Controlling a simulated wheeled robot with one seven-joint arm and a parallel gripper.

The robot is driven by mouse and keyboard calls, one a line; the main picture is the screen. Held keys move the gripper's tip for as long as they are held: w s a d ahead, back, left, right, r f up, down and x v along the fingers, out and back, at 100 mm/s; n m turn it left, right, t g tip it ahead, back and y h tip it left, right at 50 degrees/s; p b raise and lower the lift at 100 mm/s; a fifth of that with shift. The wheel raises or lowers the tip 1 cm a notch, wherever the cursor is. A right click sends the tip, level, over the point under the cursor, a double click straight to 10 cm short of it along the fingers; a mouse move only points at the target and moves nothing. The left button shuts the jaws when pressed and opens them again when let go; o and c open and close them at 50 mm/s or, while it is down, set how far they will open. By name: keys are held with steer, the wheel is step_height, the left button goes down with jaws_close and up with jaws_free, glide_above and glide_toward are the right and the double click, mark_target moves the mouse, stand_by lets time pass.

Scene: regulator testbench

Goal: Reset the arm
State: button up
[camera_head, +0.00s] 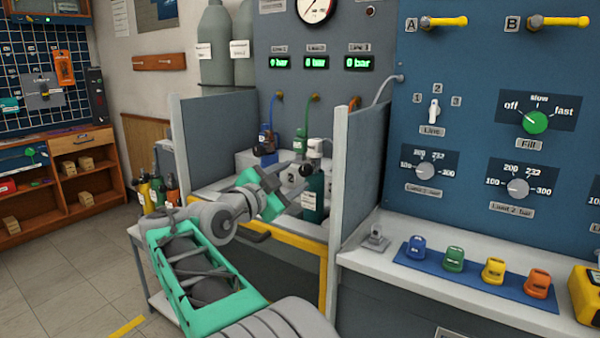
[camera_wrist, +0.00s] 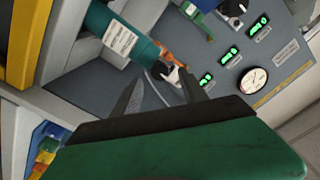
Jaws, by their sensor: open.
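My arm reaches from the bottom of the head view into the bay between two grey side panels. My gripper (camera_head: 292,182) is beside a dark teal cylinder (camera_head: 314,196) with a black and white valve top (camera_head: 316,148). In the wrist view my gripper (camera_wrist: 160,82) is open, with its two dark fingers apart. The teal cylinder (camera_wrist: 118,38) shows past the fingers there, its valve top (camera_wrist: 172,72) appearing in the gap between the tips. I cannot tell whether the fingers touch it. Nothing is seen held.
Grey side panels (camera_head: 357,170) and a yellow-edged front (camera_head: 300,243) bound the bay. Other bottles with blue (camera_head: 265,145) and green (camera_head: 299,142) hoses stand behind. A blue mat (camera_head: 475,280) with several coloured blocks lies on the right bench.

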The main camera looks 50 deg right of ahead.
steer(key=shift+s+a, duration=0.2)
steer(key=shift+a, duration=1.5)
